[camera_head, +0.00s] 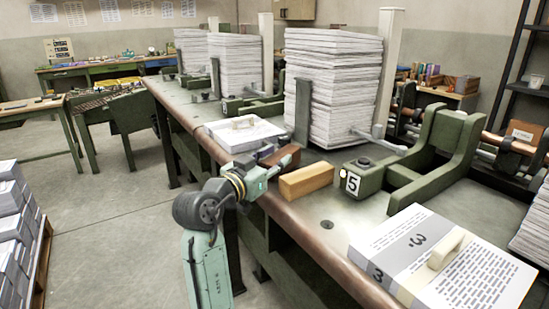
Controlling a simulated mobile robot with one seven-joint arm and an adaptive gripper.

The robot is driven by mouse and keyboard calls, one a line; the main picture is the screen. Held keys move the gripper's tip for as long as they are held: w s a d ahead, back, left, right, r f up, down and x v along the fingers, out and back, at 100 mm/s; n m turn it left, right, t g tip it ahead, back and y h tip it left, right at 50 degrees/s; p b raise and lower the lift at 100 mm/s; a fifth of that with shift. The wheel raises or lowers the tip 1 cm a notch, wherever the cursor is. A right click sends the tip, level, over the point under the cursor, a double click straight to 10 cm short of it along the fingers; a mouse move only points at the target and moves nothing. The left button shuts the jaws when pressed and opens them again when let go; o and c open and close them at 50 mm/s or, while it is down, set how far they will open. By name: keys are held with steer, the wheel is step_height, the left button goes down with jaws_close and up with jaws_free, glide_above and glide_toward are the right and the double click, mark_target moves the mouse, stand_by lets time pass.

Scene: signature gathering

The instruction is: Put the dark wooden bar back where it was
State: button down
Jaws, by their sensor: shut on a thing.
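The dark wooden bar (289,154) is at the front edge of the long workbench, at my gripper's tip. My gripper (279,167) reaches in from the left over the bench edge and is shut on the dark bar; its fingers are small in view. Part of the bar is hidden by the gripper. I cannot tell whether the bar touches the bench top. A lighter wooden block (306,181) lies on the bench just right of my gripper, apart from the dark bar.
A green clamp base marked 5 (360,178) stands right of the light block. A tall paper stack (332,90) rises behind. A paper bundle with a pale handle (242,134) lies to the left, another bundle (475,272) at front right.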

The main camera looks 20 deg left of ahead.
steer(key=shift+f, duration=0.2)
steer(key=c, duration=1.1)
jaws_free()
